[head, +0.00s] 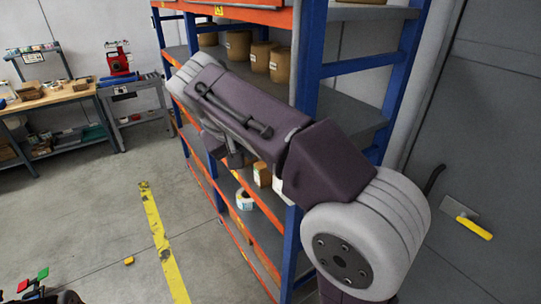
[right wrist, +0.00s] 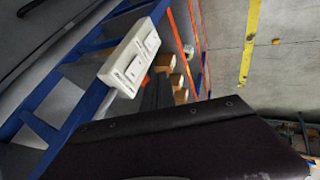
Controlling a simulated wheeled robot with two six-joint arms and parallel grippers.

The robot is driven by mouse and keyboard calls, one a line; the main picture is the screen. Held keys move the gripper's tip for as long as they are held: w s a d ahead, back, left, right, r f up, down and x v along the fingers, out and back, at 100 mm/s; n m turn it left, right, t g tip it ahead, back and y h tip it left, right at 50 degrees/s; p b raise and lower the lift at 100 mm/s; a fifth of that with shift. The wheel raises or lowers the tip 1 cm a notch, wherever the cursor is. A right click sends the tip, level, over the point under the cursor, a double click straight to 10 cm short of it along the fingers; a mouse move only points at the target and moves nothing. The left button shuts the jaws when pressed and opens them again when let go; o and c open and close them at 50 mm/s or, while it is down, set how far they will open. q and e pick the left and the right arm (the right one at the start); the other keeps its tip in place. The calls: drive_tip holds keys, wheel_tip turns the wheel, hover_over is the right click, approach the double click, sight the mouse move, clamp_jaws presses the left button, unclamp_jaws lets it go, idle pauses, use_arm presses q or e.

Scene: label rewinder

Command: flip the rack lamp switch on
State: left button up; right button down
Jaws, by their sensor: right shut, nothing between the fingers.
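The rocker positions are too small to tell. In the head view, a small white patch beside the blue post (head: 279,184), partly hidden by my right arm, may be the same box. My right gripper (head: 232,157) is shut and empty, in front of the rack and left of that patch, mostly hidden under my forearm. In the right wrist view its dark fingers (right wrist: 157,93) show just below the switch box, apparently apart from it.
The rack (head: 308,60) has blue posts and orange beams, with brown tubs (head: 281,66) on a shelf. A yellow-handled fitting (head: 473,227) is at the right wall. A workbench (head: 45,98) stands at the far left. The floor left of the rack is mostly free, with a yellow line (head: 162,235).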

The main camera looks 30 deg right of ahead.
drive_tip(key=w+d+f+p, duration=0.2)
drive_tip(key=w+d+f, duration=0.2)
drive_tip(key=d+f, duration=0.5)
drive_tip(key=shift+w, duration=0.35)
drive_tip(key=shift+w+d+f, duration=0.1)
drive_tip(key=shift+d, duration=0.05)
drive_tip(key=shift+d+r+p, duration=0.2)
drive_tip(key=shift+r+p, duration=0.25)
drive_tip(key=shift+r, duration=0.3)
idle(0.4)
